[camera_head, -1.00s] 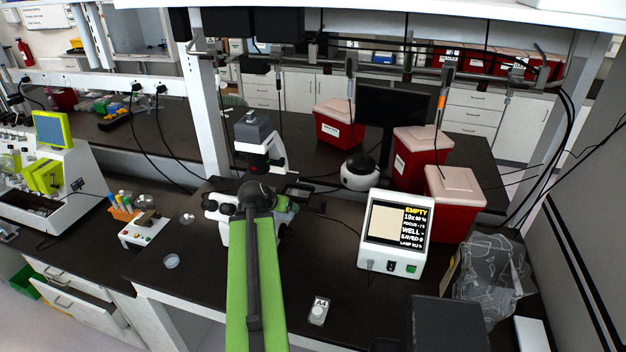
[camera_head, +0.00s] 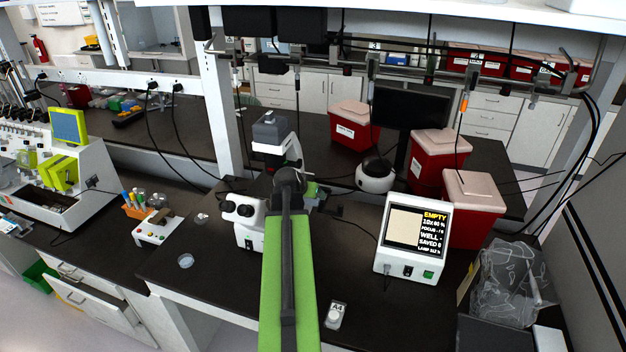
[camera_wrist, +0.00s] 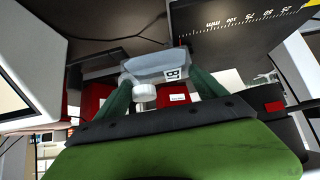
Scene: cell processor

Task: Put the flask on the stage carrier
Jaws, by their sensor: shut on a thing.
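My gripper (camera_wrist: 162,76) is shut on the flask (camera_wrist: 152,66), a clear greyish body with a white cap and a "B1" label, held between its two dark green fingers in the wrist view. In the head view my arm hides most of the gripper and the flask. The microscope (camera_head: 270,132) stands just beyond and left of my arm's end. Its stage area is largely behind the arm, so I cannot make out the stage carrier there. A black plate with a printed mm scale (camera_wrist: 240,35) fills the wrist view's upper right; I cannot tell whether it belongs to the stage.
A white display box (camera_head: 412,240) reading "EMPTY" stands right of my arm. Red bins (camera_head: 474,212) and a clear bag (camera_head: 508,285) are farther right. A small "A4" flask (camera_head: 335,315) and a round dish (camera_head: 186,261) lie on the dark bench (camera_head: 215,275).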

